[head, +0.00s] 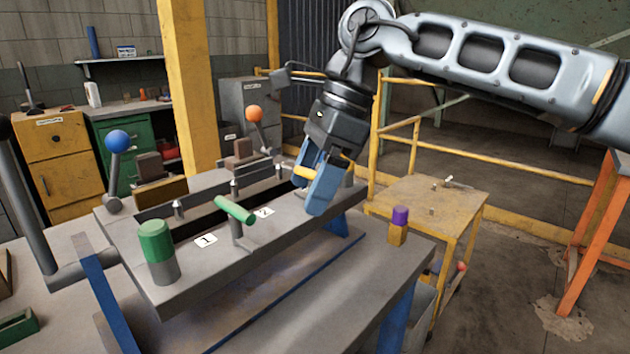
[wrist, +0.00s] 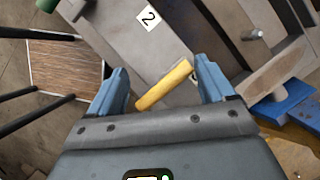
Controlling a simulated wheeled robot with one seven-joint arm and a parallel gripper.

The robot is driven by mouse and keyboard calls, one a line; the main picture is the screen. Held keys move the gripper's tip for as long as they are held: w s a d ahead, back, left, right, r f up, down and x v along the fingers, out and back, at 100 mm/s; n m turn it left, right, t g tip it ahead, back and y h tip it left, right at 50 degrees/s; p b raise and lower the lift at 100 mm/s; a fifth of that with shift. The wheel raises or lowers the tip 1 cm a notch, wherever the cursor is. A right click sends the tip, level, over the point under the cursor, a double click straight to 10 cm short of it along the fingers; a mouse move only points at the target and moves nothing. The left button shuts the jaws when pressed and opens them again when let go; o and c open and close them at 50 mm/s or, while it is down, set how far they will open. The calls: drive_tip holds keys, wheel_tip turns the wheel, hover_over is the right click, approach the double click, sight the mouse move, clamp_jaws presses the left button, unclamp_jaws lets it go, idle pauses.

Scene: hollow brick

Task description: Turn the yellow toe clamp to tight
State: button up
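The yellow clamp handle (head: 304,173) shows at my gripper's fingers, toward the far end of the grey fixture plate (head: 285,232). In the wrist view the yellow handle (wrist: 163,86) lies slantwise between my two blue fingers. Its upper right end is close to the right finger; a gap shows at the left finger. My gripper (head: 309,196) is open and points down over the plate; its spread fingers also show in the wrist view (wrist: 162,76). The clamp's base is hidden by the fingers in the head view. I cannot tell whether a finger touches the handle.
A green-handled clamp (head: 235,209) stands nearer on the plate, between labels 1 (head: 205,240) and 2 (head: 264,212). A green-topped cylinder (head: 157,250) stands at the near corner. Levers with blue (head: 118,141) and orange (head: 254,114) knobs rise behind. A small table (head: 450,197) stands right.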

drive_tip(key=shift+o, duration=0.2)
drive_tip(key=shift+d+r, duration=0.1)
drive_tip(key=shift+r, duration=0.05)
drive_tip(key=v, duration=0.7)
drive_tip(key=shift+r, duration=0.25)
